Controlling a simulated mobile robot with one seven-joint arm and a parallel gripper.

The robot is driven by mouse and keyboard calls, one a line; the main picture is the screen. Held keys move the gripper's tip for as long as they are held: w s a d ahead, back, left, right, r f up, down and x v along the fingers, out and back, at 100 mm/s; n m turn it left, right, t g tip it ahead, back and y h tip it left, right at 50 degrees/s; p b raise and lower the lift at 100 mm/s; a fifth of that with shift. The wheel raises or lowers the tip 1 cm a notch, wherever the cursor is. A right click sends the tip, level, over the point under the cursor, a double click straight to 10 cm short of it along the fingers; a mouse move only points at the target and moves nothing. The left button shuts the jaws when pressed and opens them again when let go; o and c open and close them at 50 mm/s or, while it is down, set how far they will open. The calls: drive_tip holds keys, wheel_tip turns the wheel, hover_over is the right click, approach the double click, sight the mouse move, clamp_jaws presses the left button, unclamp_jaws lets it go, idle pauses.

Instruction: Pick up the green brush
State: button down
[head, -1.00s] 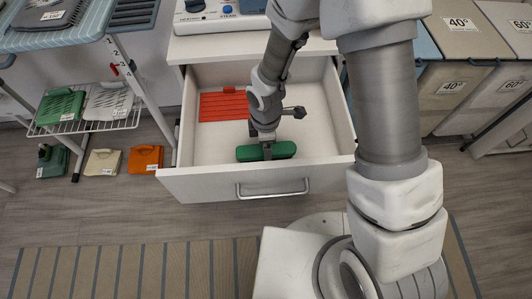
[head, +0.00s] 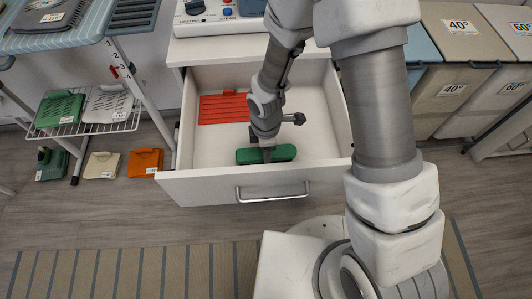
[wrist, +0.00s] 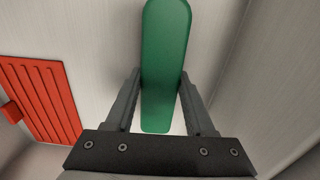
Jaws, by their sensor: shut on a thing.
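The green brush (head: 283,153) is an elongated green block in the open white drawer, near its front wall. My gripper (head: 266,154) reaches down into the drawer and is shut on the brush around its middle. In the wrist view the brush (wrist: 165,60) runs lengthwise between the two fingers of my gripper (wrist: 163,95), one on each side. The underside of the brush is hidden, and I cannot tell whether it touches the drawer floor.
A red ribbed board (head: 224,108) lies at the back left of the drawer (head: 330,120). The drawer walls surround the brush closely at the front. A wire rack (head: 85,125) with green and grey items stands left, and grey bins (head: 453,85) stand right.

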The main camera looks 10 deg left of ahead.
drive_tip(key=shift+r, duration=0.15)
wheel_tip(320, 180, up, 5)
drive_tip(key=shift+f+p, duration=0.1)
drive_tip(key=shift+p, duration=1.05)
drive_tip(key=d+r+p, duration=0.3)
drive_tip(key=d+r, duration=0.3)
drive_tip(key=d, duration=0.5)
drive_tip(key=shift+d, duration=0.35)
